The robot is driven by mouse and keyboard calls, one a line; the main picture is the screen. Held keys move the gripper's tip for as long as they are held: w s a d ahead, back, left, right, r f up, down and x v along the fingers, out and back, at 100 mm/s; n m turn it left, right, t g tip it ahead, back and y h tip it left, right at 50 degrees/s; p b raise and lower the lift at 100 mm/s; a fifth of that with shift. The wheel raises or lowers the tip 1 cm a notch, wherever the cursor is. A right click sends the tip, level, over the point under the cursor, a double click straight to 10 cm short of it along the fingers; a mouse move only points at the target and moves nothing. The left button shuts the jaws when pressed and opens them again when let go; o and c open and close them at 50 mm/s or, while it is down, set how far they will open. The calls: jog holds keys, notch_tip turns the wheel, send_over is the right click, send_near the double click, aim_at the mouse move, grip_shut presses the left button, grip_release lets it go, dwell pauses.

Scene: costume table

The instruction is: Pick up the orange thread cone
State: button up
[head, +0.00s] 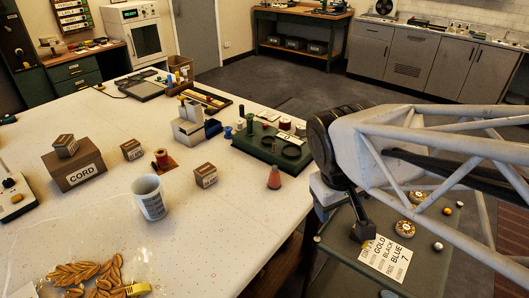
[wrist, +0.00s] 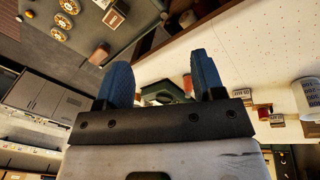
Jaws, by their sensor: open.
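The orange thread cone (head: 274,178) stands upright on the white table (head: 225,225), near its right edge, in the head view. An orange-red shape, likely the cone (wrist: 187,84), shows in the wrist view just inside the right-hand finger, beyond the fingers. My gripper (wrist: 160,62) is open, with its two blue fingers wide apart and nothing held between them. In the head view my arm is right of the cone, over the gap and the low side table, apart from the cone. I cannot make out the fingers clearly there.
A green tray (head: 250,150) with spools stands behind the cone. The side table (head: 335,248) holds a sign card (head: 385,258) and round rolls. Bare tabletop lies in front of the cone.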

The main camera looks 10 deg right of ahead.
jog(key=w+f+n+h, duration=0.3)
jog(key=w+n, duration=0.2)
jog(key=w, duration=0.1)
jog(key=n+t+h, duration=0.6)
jog(key=n, duration=1.1)
send_near(273, 170)
jog(key=x, duration=0.5)
jog(key=shift+w+a+f, duration=0.1)
jog(key=shift+a, duration=0.05)
jog(key=shift+x, duration=1.35)
jog(key=shift+x, duration=2.55)
